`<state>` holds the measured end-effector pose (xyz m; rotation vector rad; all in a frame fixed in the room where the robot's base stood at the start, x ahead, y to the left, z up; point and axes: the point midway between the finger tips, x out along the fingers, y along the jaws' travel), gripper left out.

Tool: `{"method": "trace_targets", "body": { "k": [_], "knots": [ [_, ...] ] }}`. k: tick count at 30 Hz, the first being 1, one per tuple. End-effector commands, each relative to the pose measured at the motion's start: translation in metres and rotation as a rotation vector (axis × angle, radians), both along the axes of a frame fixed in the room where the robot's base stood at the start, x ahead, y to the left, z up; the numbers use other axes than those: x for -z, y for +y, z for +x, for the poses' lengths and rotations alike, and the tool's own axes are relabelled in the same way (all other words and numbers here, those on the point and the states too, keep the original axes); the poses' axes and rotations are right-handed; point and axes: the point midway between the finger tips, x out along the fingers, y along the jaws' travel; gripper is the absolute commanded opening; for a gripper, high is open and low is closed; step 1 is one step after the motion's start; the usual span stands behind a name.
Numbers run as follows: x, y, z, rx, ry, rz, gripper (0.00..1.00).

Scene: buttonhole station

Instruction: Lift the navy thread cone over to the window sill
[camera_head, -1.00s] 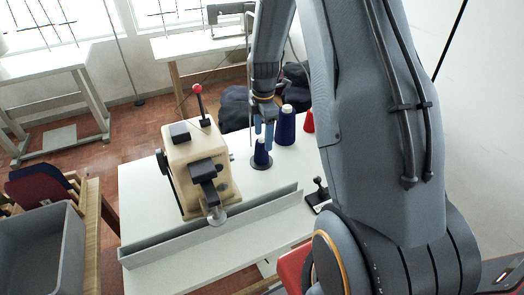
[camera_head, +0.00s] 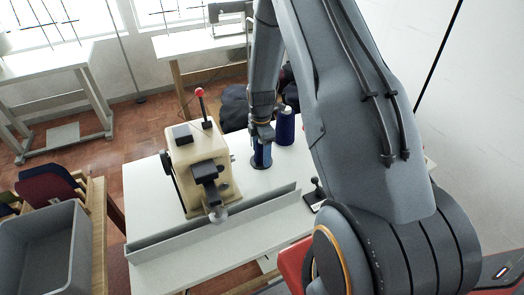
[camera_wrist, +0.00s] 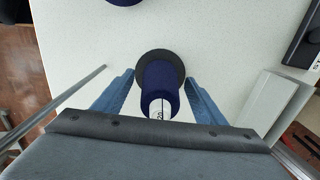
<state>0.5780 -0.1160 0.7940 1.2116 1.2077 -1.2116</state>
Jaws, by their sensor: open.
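A navy thread cone (camera_head: 261,160) stands on the white table, mostly covered by my gripper in the head view. In the wrist view this navy cone (camera_wrist: 159,80) stands on a dark round base with its white tip towards my wrist. My gripper (camera_head: 262,143) is open and pointing down. Its blue fingers (camera_wrist: 159,86) are on either side of the cone, with gaps showing. A second navy cone (camera_head: 285,128) stands just behind. Windows (camera_head: 50,18) show at the back left; I cannot clearly make out a sill.
A cream machine (camera_head: 200,160) with a red-knobbed lever stands left of the cone. A low grey rail (camera_head: 215,226) runs along the front of the white table (camera_head: 165,270). A small black stand (camera_head: 317,194) is at the right. A grey bin (camera_head: 45,250) is at the lower left.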

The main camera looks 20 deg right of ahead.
Motion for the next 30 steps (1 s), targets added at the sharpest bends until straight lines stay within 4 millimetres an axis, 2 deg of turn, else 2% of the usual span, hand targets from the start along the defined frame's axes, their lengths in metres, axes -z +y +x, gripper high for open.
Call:
{"method": "trace_targets", "body": {
  "k": [6, 15, 23, 30],
  "knots": [
    [0.001, 0.000, 0.000, 0.000, 0.000, 0.000, 0.65],
    [0.001, 0.000, 0.000, 0.000, 0.000, 0.000, 0.20],
    [0.000, 0.000, 0.000, 0.000, -0.001, 0.000, 0.19],
    [-0.014, 0.000, 0.001, 0.001, -0.003, -0.001, 0.19]
  ]
}}
